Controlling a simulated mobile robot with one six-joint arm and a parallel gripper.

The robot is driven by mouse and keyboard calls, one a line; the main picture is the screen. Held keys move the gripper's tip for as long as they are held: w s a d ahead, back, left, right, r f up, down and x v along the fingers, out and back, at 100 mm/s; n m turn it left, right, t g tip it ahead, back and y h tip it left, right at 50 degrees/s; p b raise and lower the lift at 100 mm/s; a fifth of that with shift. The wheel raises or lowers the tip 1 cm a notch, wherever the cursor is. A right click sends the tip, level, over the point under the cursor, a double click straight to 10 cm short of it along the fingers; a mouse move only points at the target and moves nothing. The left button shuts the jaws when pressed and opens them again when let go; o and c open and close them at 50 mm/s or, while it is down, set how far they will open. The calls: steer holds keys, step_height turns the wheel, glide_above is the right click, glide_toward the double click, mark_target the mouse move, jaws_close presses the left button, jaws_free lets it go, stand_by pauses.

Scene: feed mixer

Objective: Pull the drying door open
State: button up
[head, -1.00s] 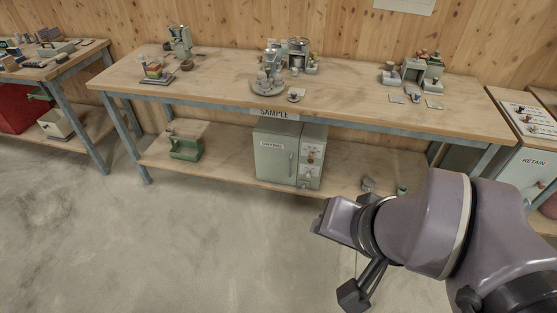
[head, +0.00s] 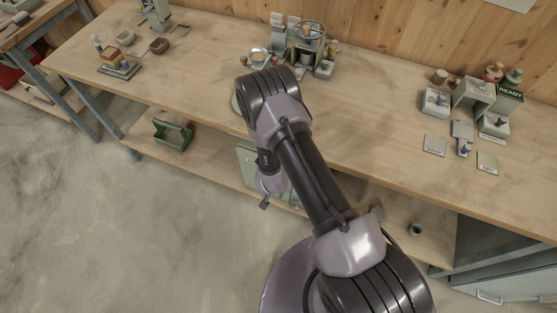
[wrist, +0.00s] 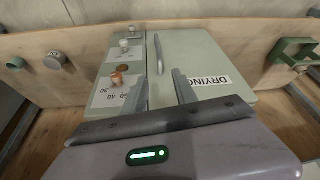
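The drying door (wrist: 225,55) is the pale green front of a small oven, with a white DRYING label (wrist: 209,81). It looks closed. A thin dark upright handle (wrist: 158,52) runs along its edge beside the control panel. My gripper (wrist: 160,92) is open, its two fingers apart in front of the oven. The handle shows beyond the gap between the fingertips; I see no grip on it. In the head view my gripper (head: 265,202) hangs low before the oven, and my arm hides most of the oven, leaving a sliver of the door (head: 247,160).
The control panel (wrist: 112,75) with knobs sits beside the door. The oven stands on the lower shelf (head: 215,170) under the workbench (head: 200,65). Floor at left is clear.

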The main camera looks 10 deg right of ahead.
steer(key=b+x, duration=0.2)
steer(key=x, duration=0.3)
steer(key=b+x, duration=0.2)
steer(key=x, duration=0.4)
steer(key=b+x, duration=0.3)
steer(key=x, duration=0.3)
steer(key=shift+s+f, duration=0.15)
steer(key=shift+s, duration=0.1)
jaws_close()
stand_by(0.4)
